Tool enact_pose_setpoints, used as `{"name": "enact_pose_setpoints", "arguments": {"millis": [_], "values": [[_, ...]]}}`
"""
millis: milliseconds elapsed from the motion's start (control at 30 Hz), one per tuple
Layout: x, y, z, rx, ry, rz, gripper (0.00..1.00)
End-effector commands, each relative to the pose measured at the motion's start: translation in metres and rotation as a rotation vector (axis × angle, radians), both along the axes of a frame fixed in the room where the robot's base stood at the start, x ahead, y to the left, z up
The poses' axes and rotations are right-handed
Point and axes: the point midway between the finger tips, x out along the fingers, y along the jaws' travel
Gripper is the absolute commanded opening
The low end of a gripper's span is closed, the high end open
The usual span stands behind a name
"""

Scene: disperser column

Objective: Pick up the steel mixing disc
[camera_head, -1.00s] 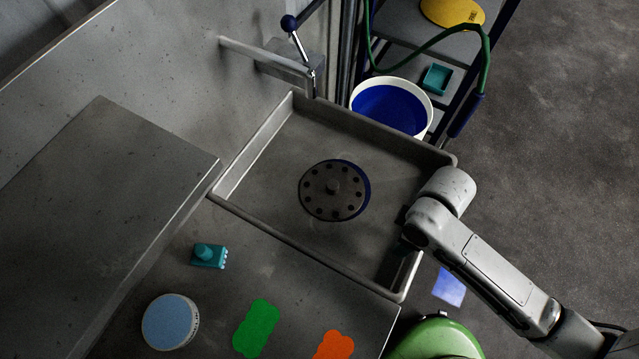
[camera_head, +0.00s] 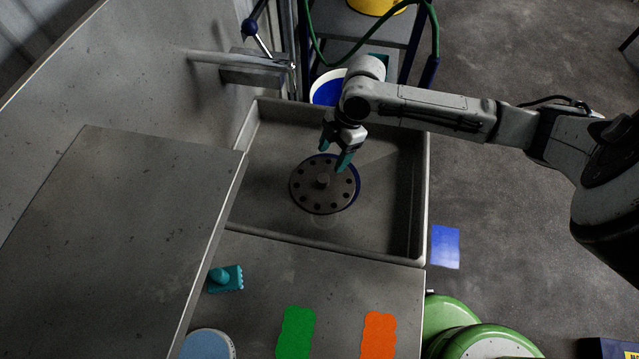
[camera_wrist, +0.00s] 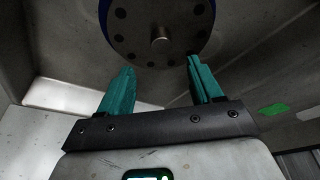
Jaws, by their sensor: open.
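The steel mixing disc (camera_head: 324,184) is a round grey plate with a ring of dark holes, a raised centre hub and a blue edge. It lies in the grey metal basin (camera_head: 423,190). In the wrist view the disc (camera_wrist: 160,22) is at the top, with its hub between the lines of the two fingers. My gripper (camera_head: 335,156) is open, with teal fingers, above the back part of the disc. In the wrist view my gripper (camera_wrist: 160,82) shows nothing between its fingers, and the disc appears beyond the fingertips. I cannot tell the exact gap.
The basin walls surround the disc. A tap handle (camera_head: 257,32) and a white bucket with blue inside (camera_head: 326,90) are behind. On the front counter are a teal brush (camera_head: 226,279), a green mat (camera_head: 296,333), an orange mat (camera_head: 378,335) and a round blue-topped tub (camera_head: 207,346).

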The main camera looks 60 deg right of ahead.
Motion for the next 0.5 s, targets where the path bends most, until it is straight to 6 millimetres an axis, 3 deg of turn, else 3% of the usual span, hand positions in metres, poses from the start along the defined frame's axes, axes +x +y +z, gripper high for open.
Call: {"name": "enact_pose_setpoints", "arguments": {"millis": [200,500], "values": [[0.003,0.009,-0.030,0.000,0.003,0.000,0.65],[0.005,0.017,-0.055,0.000,0.005,-0.002,0.65]]}}
